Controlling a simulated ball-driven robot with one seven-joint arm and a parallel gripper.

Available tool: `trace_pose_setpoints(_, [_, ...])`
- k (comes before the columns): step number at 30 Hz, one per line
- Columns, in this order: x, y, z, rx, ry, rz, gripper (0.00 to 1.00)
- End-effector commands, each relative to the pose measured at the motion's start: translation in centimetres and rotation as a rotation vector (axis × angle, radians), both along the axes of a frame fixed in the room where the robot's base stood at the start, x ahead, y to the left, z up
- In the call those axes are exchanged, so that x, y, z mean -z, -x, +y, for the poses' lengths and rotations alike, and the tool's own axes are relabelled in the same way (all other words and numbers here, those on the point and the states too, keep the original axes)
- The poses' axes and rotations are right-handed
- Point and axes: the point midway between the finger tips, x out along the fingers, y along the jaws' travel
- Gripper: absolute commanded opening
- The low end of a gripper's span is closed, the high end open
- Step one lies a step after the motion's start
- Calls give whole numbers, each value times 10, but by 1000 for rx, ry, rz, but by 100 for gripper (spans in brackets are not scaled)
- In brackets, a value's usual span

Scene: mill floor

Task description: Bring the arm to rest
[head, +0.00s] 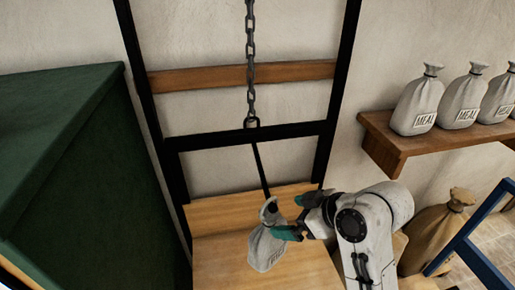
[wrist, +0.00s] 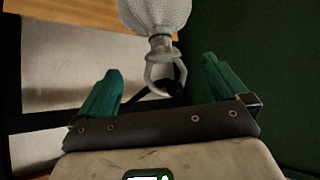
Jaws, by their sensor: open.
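My gripper (head: 283,217) has teal fingers and is open beside the top of a grey sack (head: 267,250). In the wrist view the open fingers (wrist: 162,78) stand wide apart on either side of a metal ring (wrist: 160,72) at the sack's neck, with gaps showing. The sack (wrist: 155,15) shows there at the top edge, cut off. My white arm reaches in from the lower right and is bent. Whether the sack's bottom touches the wooden platform (head: 218,262) I cannot tell.
A black hoist frame (head: 245,135) with a hanging chain (head: 251,60) stands behind the sack. A green cabinet (head: 95,170) is at left. A shelf (head: 400,142) with several meal sacks is at right; a brown sack (head: 437,235) and blue rail (head: 470,240) lie below.

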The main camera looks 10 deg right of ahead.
Motion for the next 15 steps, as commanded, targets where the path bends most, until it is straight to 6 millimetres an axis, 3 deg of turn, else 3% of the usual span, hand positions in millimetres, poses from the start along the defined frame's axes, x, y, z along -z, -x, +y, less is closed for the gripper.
trace_pose_setpoints(4, [16,8,-2,25,0,32,100])
trace_pose_setpoints(8, [66,41,-13,120,-1,145,100])
trace_pose_setpoints(11, [118,83,-27,237,13,270,100])
trace_pose_setpoints(15, [181,154,-52,416,59,447,100])
